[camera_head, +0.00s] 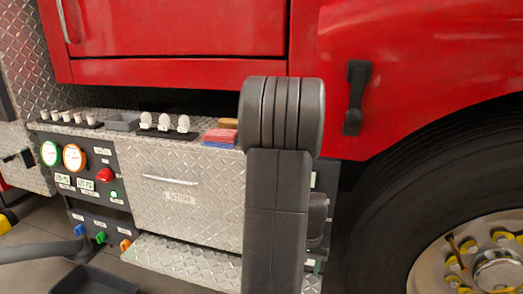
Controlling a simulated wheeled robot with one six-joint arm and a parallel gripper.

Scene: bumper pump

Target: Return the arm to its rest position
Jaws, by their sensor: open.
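My arm stands in the middle of the head camera view as a dark grey upright link with a rounded joint at its top. It rises in front of the diamond-plate pump bumper (185,205) and hides part of its right side. A dark rounded part, probably also mine, shows just right of the link. My gripper is not visible, so I cannot see its fingers or whether anything is between them.
The bumper top holds white knobs (163,122), a grey tray (123,122) and red and blue pads (220,136). Gauges (72,157) and a red knob (105,175) face out at left. A big tire (400,200) stands at right. A dark bin (92,281) is at lower left.

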